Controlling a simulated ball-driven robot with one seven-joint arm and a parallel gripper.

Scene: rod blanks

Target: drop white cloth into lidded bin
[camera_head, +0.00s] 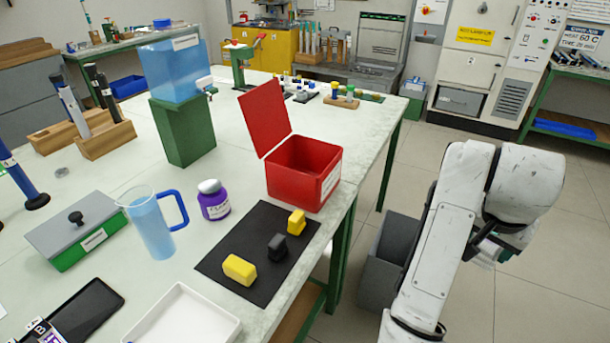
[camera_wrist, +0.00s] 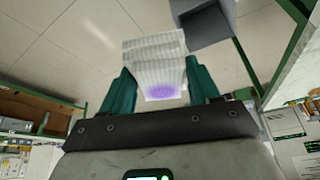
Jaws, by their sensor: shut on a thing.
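A red bin (camera_head: 302,172) with its lid (camera_head: 265,115) raised stands near the right edge of the table in the head view. In the wrist view, my gripper (camera_wrist: 161,82) has its teal fingers shut on a white ribbed cloth (camera_wrist: 152,52) with a purple stain. In the head view, my gripper (camera_head: 492,248) is right of the table, out over the floor and apart from the red bin.
A grey open container (camera_head: 388,260) stands on the floor beside the table; it also shows in the wrist view (camera_wrist: 205,24). A black mat (camera_head: 240,275) with yellow and dark blocks lies before the red bin. A jug (camera_head: 150,222) and purple jar (camera_head: 214,203) stand left.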

